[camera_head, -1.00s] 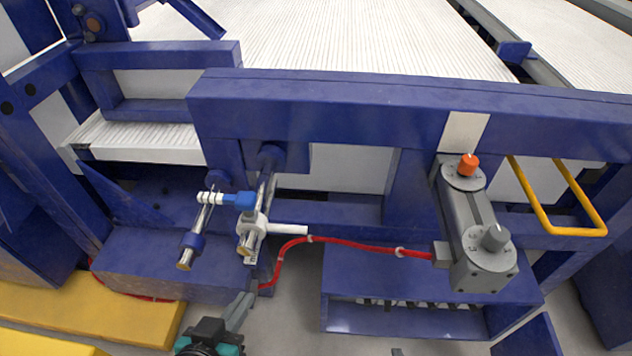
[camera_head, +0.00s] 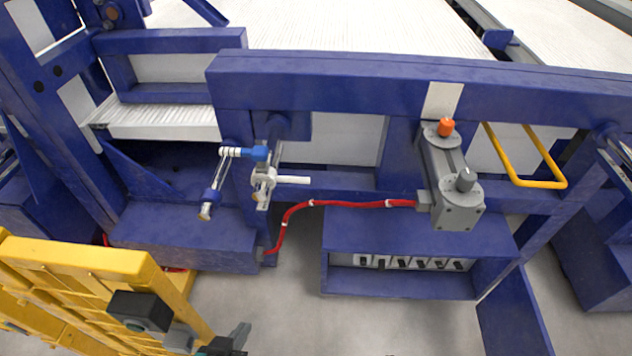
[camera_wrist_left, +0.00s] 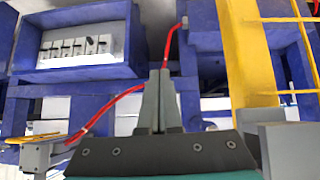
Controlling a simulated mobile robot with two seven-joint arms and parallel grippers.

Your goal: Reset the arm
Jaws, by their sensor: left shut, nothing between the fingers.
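My left gripper (camera_head: 238,337) is low in the head view, left of centre, in front of the blue frame. It is shut and empty, and touches nothing that I can see. In the left wrist view its two grey fingers (camera_wrist_left: 159,98) stand close together, with nothing between them. A red cable (camera_wrist_left: 105,115) passes behind the fingers there. My right gripper does not show clearly in any view.
The blue frame (camera_head: 400,88) carries a grey control box (camera_head: 456,203) with an orange knob, a yellow handle (camera_head: 540,183) and metal pipe fittings (camera_head: 262,182). A yellow slatted structure (camera_head: 85,268) stands at lower left. The grey floor (camera_head: 290,315) is clear at bottom centre.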

